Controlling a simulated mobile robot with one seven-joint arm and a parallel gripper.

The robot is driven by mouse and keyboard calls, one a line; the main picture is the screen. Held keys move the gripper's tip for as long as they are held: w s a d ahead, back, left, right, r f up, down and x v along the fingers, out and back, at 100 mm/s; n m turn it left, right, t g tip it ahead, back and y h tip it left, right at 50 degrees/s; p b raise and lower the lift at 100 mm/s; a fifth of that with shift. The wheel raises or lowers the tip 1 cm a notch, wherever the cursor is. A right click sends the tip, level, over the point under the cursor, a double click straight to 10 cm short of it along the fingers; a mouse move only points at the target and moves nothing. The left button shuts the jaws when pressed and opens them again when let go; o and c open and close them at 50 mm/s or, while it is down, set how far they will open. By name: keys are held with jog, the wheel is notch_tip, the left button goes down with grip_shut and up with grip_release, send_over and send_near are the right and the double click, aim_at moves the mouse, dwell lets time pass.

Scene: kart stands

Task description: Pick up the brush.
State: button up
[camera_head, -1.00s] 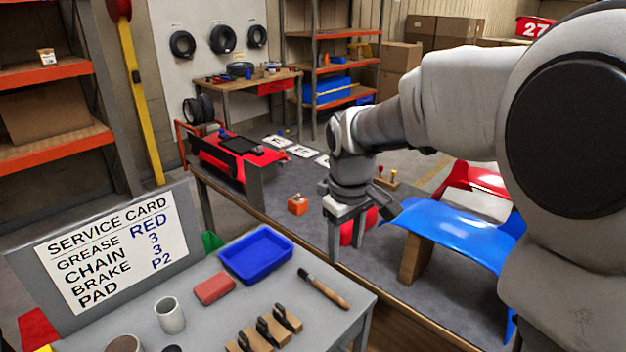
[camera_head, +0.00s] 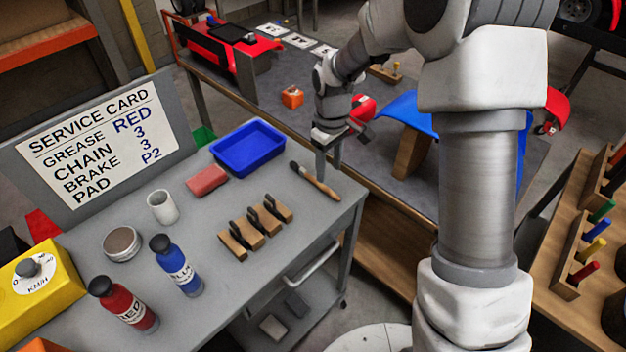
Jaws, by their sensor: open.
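The brush (camera_head: 315,181) lies on the grey cart top (camera_head: 210,290) near its far right edge. It has a wooden handle toward the right and a dark bristle end toward the upper left. My gripper (camera_head: 328,162) points down over the handle side of the brush, with its fingers in front of part of the view behind. The fingers are open and hold nothing. I cannot tell how high the fingertips are above the brush.
A blue tray (camera_head: 248,170), a red block (camera_head: 207,180), a white cup (camera_head: 162,207) and several wooden blocks with black clips (camera_head: 255,228) share the cart top. Red (camera_head: 124,305) and blue (camera_head: 178,266) bottles stand nearer. A blue panel (camera_head: 408,112) rises on the bench behind.

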aim_at(328, 189)
jog(key=f, duration=0.7)
jog(key=shift+w+f, duration=0.25)
jog(key=shift+f, duration=0.05)
grip_shut()
